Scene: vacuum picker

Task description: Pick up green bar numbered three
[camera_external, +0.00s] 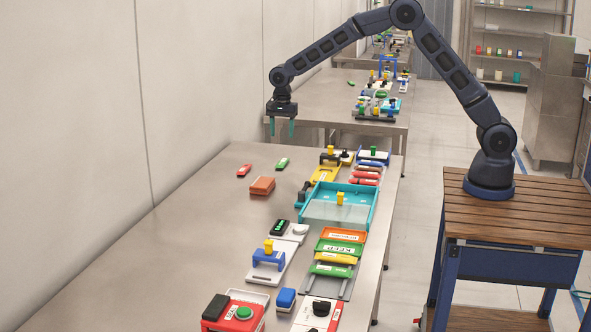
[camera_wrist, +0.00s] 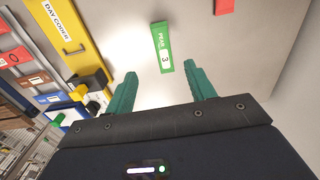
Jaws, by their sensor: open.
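The green bar numbered three (camera_wrist: 162,46) lies flat on the steel table, its label showing "PEAR" and a 3 in the wrist view. It shows as a small green bar (camera_external: 282,163) at the far end of the table in the external view, to the right of a red bar. My gripper (camera_external: 282,128) hangs pointing down above the table's far end, its two teal fingers apart. In the wrist view my gripper (camera_wrist: 160,90) is open and empty, with the green bar beyond the fingertips, between their lines. The bar is apart from the fingers.
A red bar (camera_external: 244,170) lies to the left of the green one, and an orange-brown block (camera_external: 262,186) is nearer. A yellow tray (camera_external: 323,175), a teal tray (camera_external: 373,211) and several coloured bars line the right side. The table's left side is clear.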

